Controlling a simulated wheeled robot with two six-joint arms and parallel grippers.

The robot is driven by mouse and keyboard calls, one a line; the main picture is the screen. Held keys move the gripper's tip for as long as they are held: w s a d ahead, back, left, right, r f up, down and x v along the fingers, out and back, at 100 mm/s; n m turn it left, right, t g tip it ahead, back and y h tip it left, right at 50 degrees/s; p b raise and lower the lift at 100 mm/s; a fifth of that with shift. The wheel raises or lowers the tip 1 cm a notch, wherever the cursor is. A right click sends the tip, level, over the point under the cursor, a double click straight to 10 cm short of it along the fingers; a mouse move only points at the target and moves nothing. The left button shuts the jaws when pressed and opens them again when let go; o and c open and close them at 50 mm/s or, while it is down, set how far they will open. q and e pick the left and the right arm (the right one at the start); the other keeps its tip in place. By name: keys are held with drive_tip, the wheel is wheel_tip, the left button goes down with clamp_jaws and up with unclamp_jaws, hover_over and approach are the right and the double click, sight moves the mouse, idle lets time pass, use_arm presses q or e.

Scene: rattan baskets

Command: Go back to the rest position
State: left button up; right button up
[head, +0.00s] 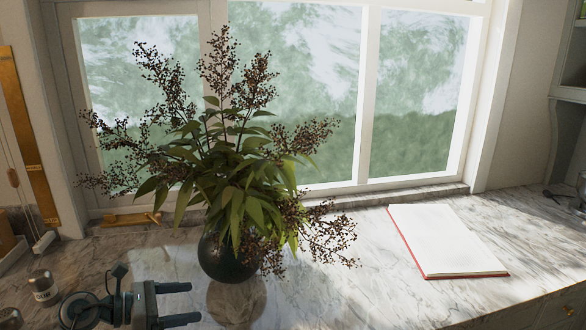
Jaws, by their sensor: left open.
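My left gripper (181,304) shows at the lower left of the head view, over the marble counter. Its two dark fingers point right and are apart, with nothing between them. A dark round vase (226,262) with a leafy plant (235,190) stands just beyond and to the right of the fingers. I cannot tell how far the fingertips are from the vase. My right gripper is not in view.
The marble counter (370,290) is clear in its front middle. A white pad with a red edge (445,240) lies on the right. Small metal canisters (43,287) stand at the far left, near my left arm. A window (300,90) is behind.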

use_arm(q)
wheel_tip(320, 180, up, 6)
drive_tip(key=s+a+n+t+y, duration=0.1)
drive_tip(key=s+n+t+y, duration=0.15)
drive_tip(key=n+t, duration=1.25)
drive_tip(key=s+a+f+n+g+y, duration=0.2)
drive_tip(key=s+a+f+n+y, duration=0.15)
drive_tip(key=n+y, duration=0.55)
drive_tip(key=s+a+f+n+g+y, duration=0.15)
drive_tip(key=a+f+n+y, duration=0.3)
drive_tip(key=n, duration=0.75)
drive_tip(key=s+f+n+g+y, duration=0.2)
drive_tip(key=s+f+n+g, duration=0.5)
drive_tip(key=s+f, duration=0.3)
drive_tip(key=s+d+f+n+g+h, duration=0.2)
drive_tip(key=s+d+f+g, duration=0.15)
drive_tip(key=s, duration=0.35)
drive_tip(key=s+d+f+n+g+h, duration=0.2)
drive_tip(key=s+f+g, duration=0.25)
drive_tip(key=s, duration=0.25)
wheel_tip(320, 180, down, 32)
drive_tip(key=s+a+g+b, duration=0.1)
drive_tip(key=a+b, duration=0.1)
drive_tip(key=s+a+f+g, duration=0.1)
drive_tip(key=s+f, duration=1.7)
drive_tip(key=f, duration=0.3)
drive_tip(key=shift+s+a+b, duration=0.2)
drive_tip(key=shift+s+b, duration=0.15)
